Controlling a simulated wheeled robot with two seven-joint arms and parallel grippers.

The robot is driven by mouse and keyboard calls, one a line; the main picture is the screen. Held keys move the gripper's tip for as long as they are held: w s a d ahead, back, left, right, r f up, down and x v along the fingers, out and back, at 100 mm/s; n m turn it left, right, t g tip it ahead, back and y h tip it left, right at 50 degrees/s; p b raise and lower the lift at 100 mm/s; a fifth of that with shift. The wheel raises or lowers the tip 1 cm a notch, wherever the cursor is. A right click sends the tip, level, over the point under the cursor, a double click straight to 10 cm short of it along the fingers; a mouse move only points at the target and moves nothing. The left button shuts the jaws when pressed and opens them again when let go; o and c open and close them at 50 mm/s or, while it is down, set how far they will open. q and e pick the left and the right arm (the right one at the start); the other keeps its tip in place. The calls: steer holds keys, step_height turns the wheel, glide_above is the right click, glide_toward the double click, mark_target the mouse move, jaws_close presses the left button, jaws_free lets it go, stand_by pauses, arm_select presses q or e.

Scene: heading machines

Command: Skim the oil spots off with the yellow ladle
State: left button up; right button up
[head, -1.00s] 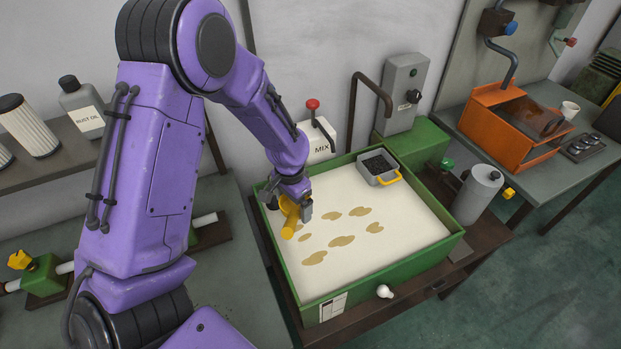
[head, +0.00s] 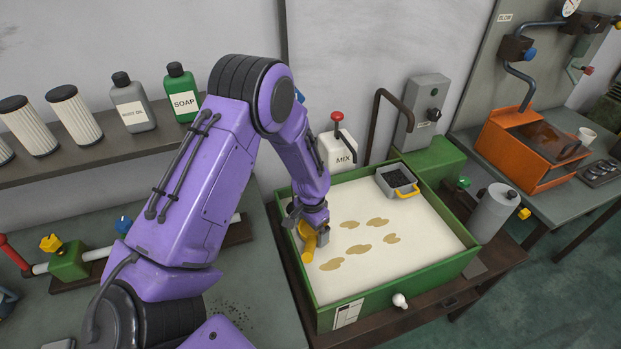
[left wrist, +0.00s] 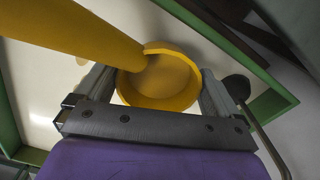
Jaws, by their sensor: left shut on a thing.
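The yellow ladle (head: 308,243) is at the left side of the green tank (head: 400,290), low over the pale liquid (head: 420,215). My left gripper (head: 312,228) is shut on the ladle. In the left wrist view, the ladle's round bowl (left wrist: 165,78) shows between the two fingers, and its thick handle (left wrist: 70,30) runs to the upper left. Several brown oil spots (head: 357,249) float right of the ladle; the nearest (head: 331,264) lies just to its lower right. I cannot tell whether the bowl touches the liquid. My right gripper is not in view.
A grey box of dark granules with a yellow handle (head: 397,180) sits at the tank's far right corner. A MIX unit (head: 338,150) with a red knob stands behind the tank. A grey cylinder (head: 493,213) stands to the right. The tank walls rise around the liquid.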

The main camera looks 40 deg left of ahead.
arm_select(q)
steer(key=shift+s+f, duration=0.45)
steer(key=shift+s, duration=0.35)
steer(key=shift+s+f, duration=0.2)
steer(key=shift+f, duration=0.05)
steer(key=w+f, duration=0.2)
steer(key=shift+d+f, duration=0.2)
steer(key=shift+f, duration=0.15)
steer(key=shift+w+d+r+b, duration=0.2)
steer(key=shift+w+d+b, duration=0.35)
steer(key=shift+w+b, duration=0.1)
steer(key=w+d+b, duration=0.6)
steer(key=w+b, duration=0.2)
steer(key=w, duration=0.2)
steer(key=w+d+b, duration=0.5)
steer(key=w+b, duration=0.2)
steer(key=w, duration=0.2)
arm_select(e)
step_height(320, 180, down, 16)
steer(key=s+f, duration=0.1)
arm_select(q)
step_height(320, 180, up, 12)
steer(key=p, duration=1)
steer(key=shift+w+d+p, duration=0.2)
steer(key=shift+w+p, duration=0.05)
steer(key=shift+p, duration=0.15)
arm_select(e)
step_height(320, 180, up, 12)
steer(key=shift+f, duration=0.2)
